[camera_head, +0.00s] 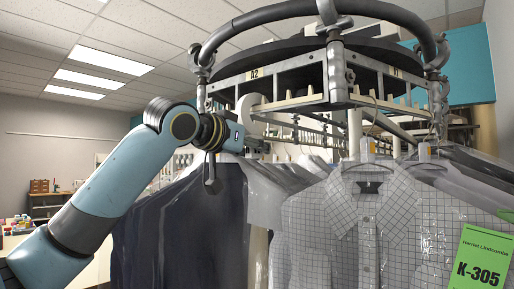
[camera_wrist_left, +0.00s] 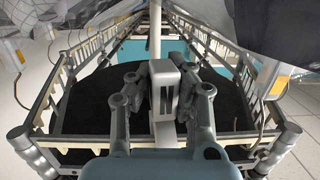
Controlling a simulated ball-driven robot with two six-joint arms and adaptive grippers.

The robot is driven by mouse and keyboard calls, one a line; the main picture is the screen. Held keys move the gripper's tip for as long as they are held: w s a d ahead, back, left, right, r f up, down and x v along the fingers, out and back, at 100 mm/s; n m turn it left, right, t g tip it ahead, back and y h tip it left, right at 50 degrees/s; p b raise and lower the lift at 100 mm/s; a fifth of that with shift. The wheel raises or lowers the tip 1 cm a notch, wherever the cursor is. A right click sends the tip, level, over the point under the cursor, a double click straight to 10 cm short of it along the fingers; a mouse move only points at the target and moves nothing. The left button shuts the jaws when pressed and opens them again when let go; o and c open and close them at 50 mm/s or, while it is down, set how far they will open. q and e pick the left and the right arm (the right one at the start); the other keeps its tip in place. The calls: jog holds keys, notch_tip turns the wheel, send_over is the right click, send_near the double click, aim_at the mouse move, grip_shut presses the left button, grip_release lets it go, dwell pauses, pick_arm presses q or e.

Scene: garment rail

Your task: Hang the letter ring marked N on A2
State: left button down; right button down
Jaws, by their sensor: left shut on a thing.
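The letter ring marked N (camera_wrist_left: 164,92) shows in the left wrist view as a pale grey piece with a dark N. My left gripper (camera_wrist_left: 163,80) is shut on it, with a dark finger on each side. In the head view my left gripper (camera_head: 256,143) is at the front left of the rail, below the A2 label (camera_head: 255,74). A pale curved piece (camera_head: 243,106) shows just above it; I cannot tell if it is the ring. The ring appears apart from any peg, though contact is hard to judge. My right gripper is not in view.
The round metal rail frame (camera_head: 327,70) hangs overhead with another label (camera_head: 397,73) at right. Wrapped garments hang close below, including a checked shirt (camera_head: 350,225) and a dark garment (camera_head: 190,225). A green K-305 tag (camera_head: 482,258) hangs at right.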

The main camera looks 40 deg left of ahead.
pick_arm(q)
jog(key=shift+f, duration=0.1)
jog(key=c, duration=1.2)
grip_release()
jog(key=s+r, duration=0.1)
jog(key=s, duration=0.6)
jog(key=shift+s+a, duration=0.15)
jog(key=shift+s, duration=0.05)
jog(key=o, duration=0.3)
